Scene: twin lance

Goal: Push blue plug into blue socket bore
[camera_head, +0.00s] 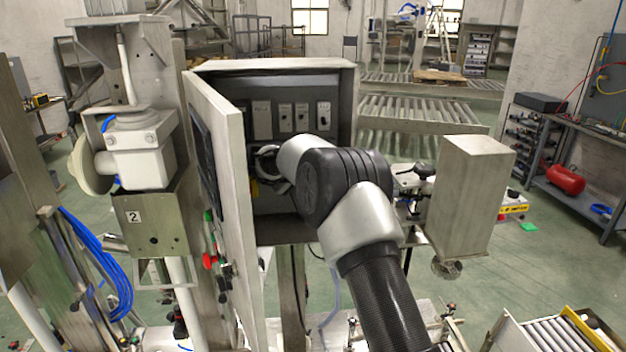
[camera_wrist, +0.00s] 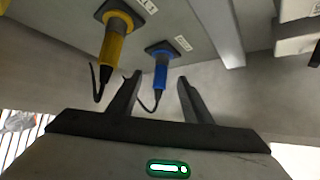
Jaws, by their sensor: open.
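In the wrist view, the blue plug (camera_wrist: 160,74) sits at a dark square socket plate (camera_wrist: 162,48) on a grey panel. Its black tail and a thin cable hang from it. How deep it sits in the bore cannot be told. My gripper (camera_wrist: 159,79) is open, with one finger on each side of the blue plug's lower part and gaps visible between. In the head view, my arm reaches into the open cabinet (camera_head: 305,66), and the wrist hides the blue plug and its socket there.
A yellow plug (camera_wrist: 114,42) with a hanging cable is close by on the left, at its own dark plate. White labels lie beside both plates. The cabinet door (camera_head: 222,140) stands open left of my arm. A metal box (camera_head: 468,195) stands to the right.

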